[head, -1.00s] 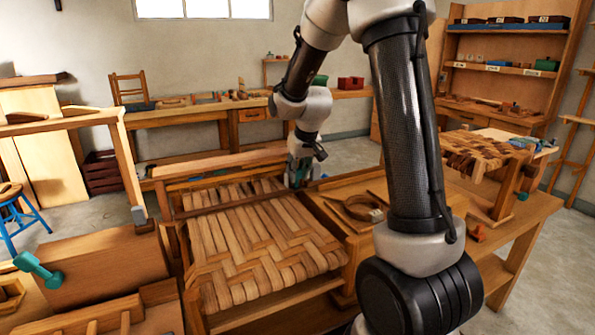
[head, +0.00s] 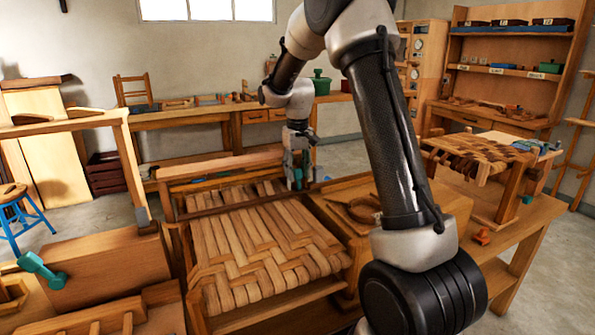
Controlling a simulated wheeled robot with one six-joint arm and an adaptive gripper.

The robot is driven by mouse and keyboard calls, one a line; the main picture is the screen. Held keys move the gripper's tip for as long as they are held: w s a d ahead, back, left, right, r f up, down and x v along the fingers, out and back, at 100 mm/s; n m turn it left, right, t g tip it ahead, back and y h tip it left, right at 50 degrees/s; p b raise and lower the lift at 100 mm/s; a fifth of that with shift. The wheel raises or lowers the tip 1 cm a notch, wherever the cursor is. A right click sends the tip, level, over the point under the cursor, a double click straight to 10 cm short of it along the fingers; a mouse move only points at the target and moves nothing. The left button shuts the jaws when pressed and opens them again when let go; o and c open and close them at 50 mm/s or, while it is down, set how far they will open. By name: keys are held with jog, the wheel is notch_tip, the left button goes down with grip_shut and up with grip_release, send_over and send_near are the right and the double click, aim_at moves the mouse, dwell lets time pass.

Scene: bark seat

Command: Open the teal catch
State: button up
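A teal piece (head: 299,178) shows at my gripper (head: 298,180), at the back right corner of the woven bark seat (head: 262,245). My gripper points down there, and its fingers partly cover the piece. I cannot tell whether they touch it or how wide they are open. Another teal fitting (head: 42,270), shaped like a knobbed handle, sits at the left on a wooden box (head: 105,268), far from my gripper. The frame does not make clear which teal part is the catch.
A smaller woven stool (head: 475,152) stands on the right bench. A blue stool (head: 22,210) is at the far left. Benches and shelves line the back.

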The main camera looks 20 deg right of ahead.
aim_at(298, 169)
jog(key=shift+r, duration=0.15)
notch_tip(298, 169, up, 12)
dwell(0.6)
jog(key=shift+s, duration=0.1)
notch_tip(298, 169, down, 3)
jog(key=shift+s+f, duration=0.15)
jog(key=shift+f, duration=0.45)
notch_tip(298, 169, down, 7)
jog(key=shift+r, duration=0.2)
